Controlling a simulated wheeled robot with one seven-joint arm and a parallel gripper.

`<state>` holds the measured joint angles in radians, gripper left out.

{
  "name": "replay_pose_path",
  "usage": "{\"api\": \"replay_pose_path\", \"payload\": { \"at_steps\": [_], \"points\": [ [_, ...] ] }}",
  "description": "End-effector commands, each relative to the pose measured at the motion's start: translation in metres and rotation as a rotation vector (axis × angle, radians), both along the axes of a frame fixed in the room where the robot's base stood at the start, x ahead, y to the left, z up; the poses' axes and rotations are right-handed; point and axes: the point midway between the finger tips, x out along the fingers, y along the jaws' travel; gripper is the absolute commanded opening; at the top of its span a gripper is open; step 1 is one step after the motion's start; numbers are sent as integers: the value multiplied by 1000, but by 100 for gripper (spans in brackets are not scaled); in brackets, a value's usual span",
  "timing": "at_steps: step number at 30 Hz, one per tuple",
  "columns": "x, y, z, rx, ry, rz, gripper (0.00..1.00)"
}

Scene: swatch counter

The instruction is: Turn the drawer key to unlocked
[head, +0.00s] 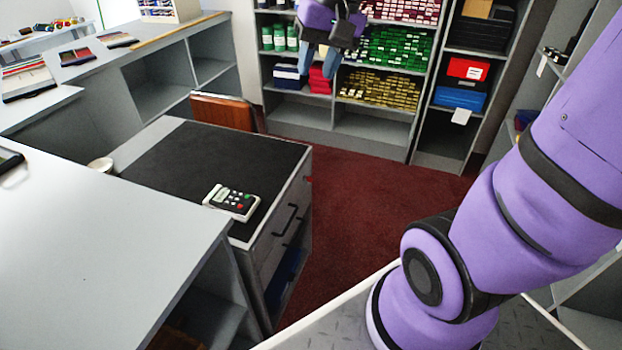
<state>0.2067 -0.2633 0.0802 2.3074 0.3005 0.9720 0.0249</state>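The desk's drawer fronts (268,250) face right, toward the red carpet, with dark bar handles (284,220). I cannot make out a key or a lock on them; the fronts are seen at a steep angle and are small. My gripper (318,62) is at the top middle of the head view, in front of the back shelves and well away from the drawers. Its two blue-grey fingers point down and stand apart, with nothing seen between them.
A white keypad device (231,202) lies on the black desk top (190,158). A brown chair (222,111) stands behind the desk. A grey counter (90,240) fills the left front. Red carpet (375,205) lies open between the desk and the back shelves (388,122).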

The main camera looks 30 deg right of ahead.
Motion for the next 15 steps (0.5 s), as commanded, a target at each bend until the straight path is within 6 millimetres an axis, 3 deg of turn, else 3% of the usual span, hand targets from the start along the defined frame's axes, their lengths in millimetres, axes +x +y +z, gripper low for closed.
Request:
{"api": "replay_pose_path", "payload": {
  "at_steps": [3, 15],
  "points": [
    [31, -6, -16, 71, 66, -59, 35],
    [122, -36, -84, 333, 245, -263, 35]
  ]
}}
